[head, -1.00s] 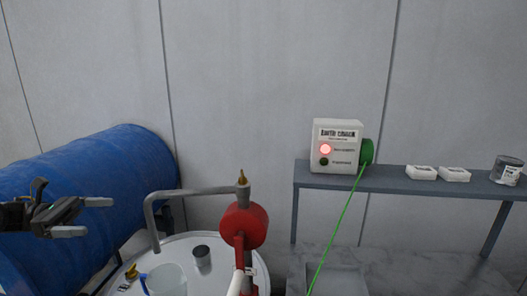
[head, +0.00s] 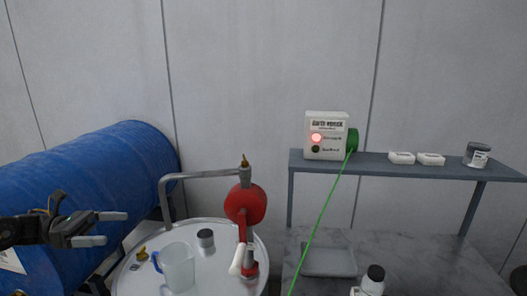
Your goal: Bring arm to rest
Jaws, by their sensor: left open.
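My left gripper (head: 108,228) comes in from the left edge in the head view. Its two fingers are apart with nothing between them. It is in front of the blue drum (head: 95,185), left of the clear jug (head: 178,266) and apart from it. My right gripper is not in view.
A round white drum top (head: 218,280) carries the jug, a small grey cup (head: 206,238) and a red pump (head: 245,204) with a bent pipe. At right, a shelf (head: 375,164) holds an earth-check box (head: 326,136) with red light lit, green cable, white boxes and a tin (head: 477,155).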

